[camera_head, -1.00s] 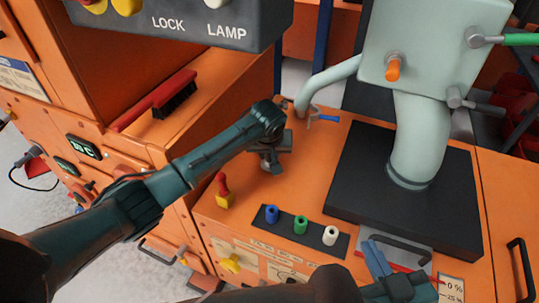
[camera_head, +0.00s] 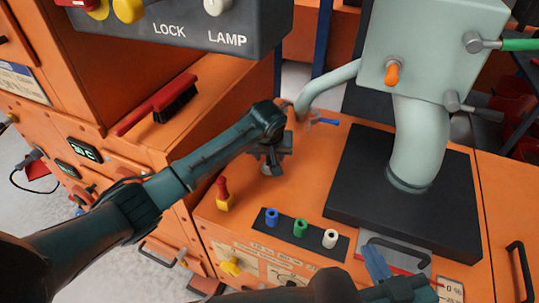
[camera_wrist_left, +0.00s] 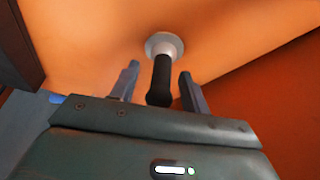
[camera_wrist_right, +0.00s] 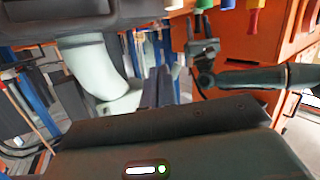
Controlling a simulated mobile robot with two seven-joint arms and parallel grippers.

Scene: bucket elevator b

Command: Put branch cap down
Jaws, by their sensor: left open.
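The branch cap (camera_wrist_left: 160,72), a pale round disc with a black upright grip, stands on the orange deck. In the left wrist view its black grip is between the two fingers of my left gripper (camera_wrist_left: 157,88), with gaps at both sides. In the head view my left gripper (camera_head: 272,158) is over the cap and hides most of it; only a pale bit of the disc (camera_head: 266,170) shows. My right gripper (camera_head: 376,266) is low at the front, its fingers close together and empty; they also show side by side in the right wrist view (camera_wrist_right: 158,88).
Blue, green and white sockets (camera_head: 300,228) sit on a black strip. A red and yellow switch (camera_head: 224,194) stands left of them. A black base (camera_head: 440,215) carries a pale pipe (camera_head: 420,140). A thin pale pipe (camera_head: 325,88) with a blue lever (camera_head: 325,121) is behind my left gripper.

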